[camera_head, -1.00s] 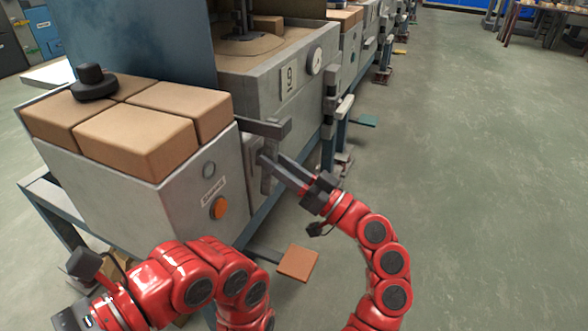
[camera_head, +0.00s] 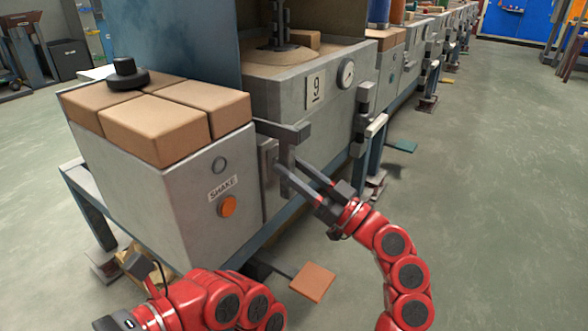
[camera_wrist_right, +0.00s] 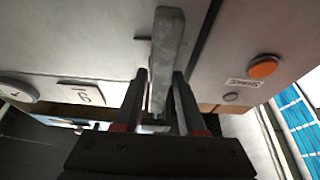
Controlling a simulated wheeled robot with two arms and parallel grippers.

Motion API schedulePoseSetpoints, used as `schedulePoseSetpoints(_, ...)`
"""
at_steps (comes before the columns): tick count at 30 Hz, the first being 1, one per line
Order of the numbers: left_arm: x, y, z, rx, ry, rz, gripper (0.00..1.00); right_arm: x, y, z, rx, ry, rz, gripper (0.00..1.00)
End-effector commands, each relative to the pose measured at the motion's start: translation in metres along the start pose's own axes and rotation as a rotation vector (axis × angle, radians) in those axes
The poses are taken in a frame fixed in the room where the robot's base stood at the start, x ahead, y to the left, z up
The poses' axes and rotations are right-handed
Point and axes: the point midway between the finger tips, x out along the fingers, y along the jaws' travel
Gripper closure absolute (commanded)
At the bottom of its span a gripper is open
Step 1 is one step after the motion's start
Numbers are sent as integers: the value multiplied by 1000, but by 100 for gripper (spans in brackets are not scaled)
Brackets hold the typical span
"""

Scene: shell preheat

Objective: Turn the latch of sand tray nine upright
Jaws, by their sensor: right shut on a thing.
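Sand tray nine (camera_head: 270,85) is the grey box behind the SHAKE box, with a "9" label (camera_head: 316,90) and a dial. Its latch, a grey bar (camera_head: 287,152), stands near upright at the tray's near corner, below a horizontal grey arm (camera_head: 282,131). My right gripper (camera_head: 288,167) is shut on the latch. In the right wrist view the latch bar (camera_wrist_right: 166,50) runs down between the two fingers (camera_wrist_right: 155,100); its far end is partly hidden.
The SHAKE box (camera_head: 165,195) has an orange button (camera_head: 228,206) and tan blocks (camera_head: 155,128) on top. An orange pedal (camera_head: 313,281) lies low in front. More trays recede to the upper right. The floor (camera_head: 500,200) on the right is clear.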

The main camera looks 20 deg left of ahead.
Motion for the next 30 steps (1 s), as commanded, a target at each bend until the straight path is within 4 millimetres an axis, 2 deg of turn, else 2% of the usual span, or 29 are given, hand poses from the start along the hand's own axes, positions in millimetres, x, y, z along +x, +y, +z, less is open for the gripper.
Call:
schedulePoseSetpoints(4,0,0,0,0,0,0,100,0,0,2,0,-3,-1,100)
schedulePoseSetpoints(5,0,0,0,0,0,0,100,0,0,2,0,-3,-1,57)
schedulePoseSetpoints(8,0,0,0,0,0,0,100,0,0,1,0,-2,-1,40)
schedulePoseSetpoints(17,0,0,0,-2,2,-2,100,-1,0,0,1,-1,0,40)
schedulePoseSetpoints(20,1,1,4,-14,13,-16,100,-7,1,-1,3,-1,2,40)
schedulePoseSetpoints(25,6,4,15,-71,64,-76,100,-37,2,-4,3,0,6,40)
schedulePoseSetpoints(30,9,4,29,-147,136,-168,100,-84,3,-5,3,2,11,40)
